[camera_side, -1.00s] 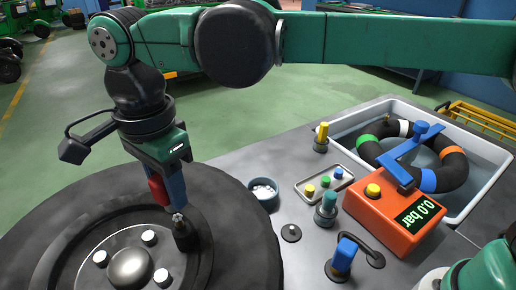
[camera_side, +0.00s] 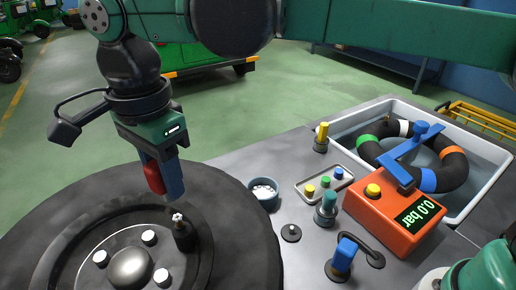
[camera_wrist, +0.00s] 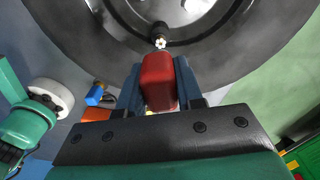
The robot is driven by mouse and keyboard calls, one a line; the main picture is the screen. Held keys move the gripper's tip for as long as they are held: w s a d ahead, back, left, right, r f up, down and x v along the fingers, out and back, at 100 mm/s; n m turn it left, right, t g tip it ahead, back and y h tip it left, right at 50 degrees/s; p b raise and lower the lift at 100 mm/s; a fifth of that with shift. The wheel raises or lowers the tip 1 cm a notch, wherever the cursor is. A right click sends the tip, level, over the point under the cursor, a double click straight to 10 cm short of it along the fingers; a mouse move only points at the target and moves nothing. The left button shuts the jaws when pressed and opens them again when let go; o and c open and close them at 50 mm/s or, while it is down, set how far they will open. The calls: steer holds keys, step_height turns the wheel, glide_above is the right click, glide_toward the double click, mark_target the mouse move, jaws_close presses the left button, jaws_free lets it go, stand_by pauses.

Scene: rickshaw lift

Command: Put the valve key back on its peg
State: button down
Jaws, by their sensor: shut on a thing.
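The valve key is a red-handled piece (camera_wrist: 158,80) held between the two blue fingers of my gripper (camera_side: 166,190). Its red side (camera_side: 154,177) also shows in the side view. My gripper is shut on it, in the air above the tyre and to the upper left of the valve stem (camera_side: 182,236). The stem is black with a silvery top and also shows in the wrist view (camera_wrist: 160,36); the key is apart from it. The key's lower end is hidden. A small dark disc with a short stub (camera_side: 291,232) on the bench looks like an empty peg.
The black wheel (camera_side: 235,230) fills the lower left. On the bench stand a grey cup (camera_side: 253,197), a yellow-topped holder (camera_side: 321,145), a teal-topped holder (camera_side: 326,214), a blue-handled piece (camera_side: 343,258), an orange gauge box (camera_side: 385,222) and a water tub (camera_side: 470,210).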

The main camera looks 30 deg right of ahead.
steer(key=shift+d, duration=0.1)
steer(key=d+f, duration=0.1)
steer(key=d, duration=0.2)
steer(key=d+f+m, duration=0.1)
steer(key=d+f, duration=0.1)
steer(key=d, duration=0.1)
steer(key=d+f+m, duration=0.1)
steer(key=d, duration=0.2)
steer(key=shift+w+f, duration=0.2)
steer(key=shift+w, duration=0.05)
steer(key=m, duration=0.2)
glide_toward(292, 227)
steer(key=shift+f, duration=2.25)
steer(key=shift+f, duration=1.65)
steer(key=shift+c, duration=1.2)
jaws_free()
steer(key=shift+r, duration=0.1)
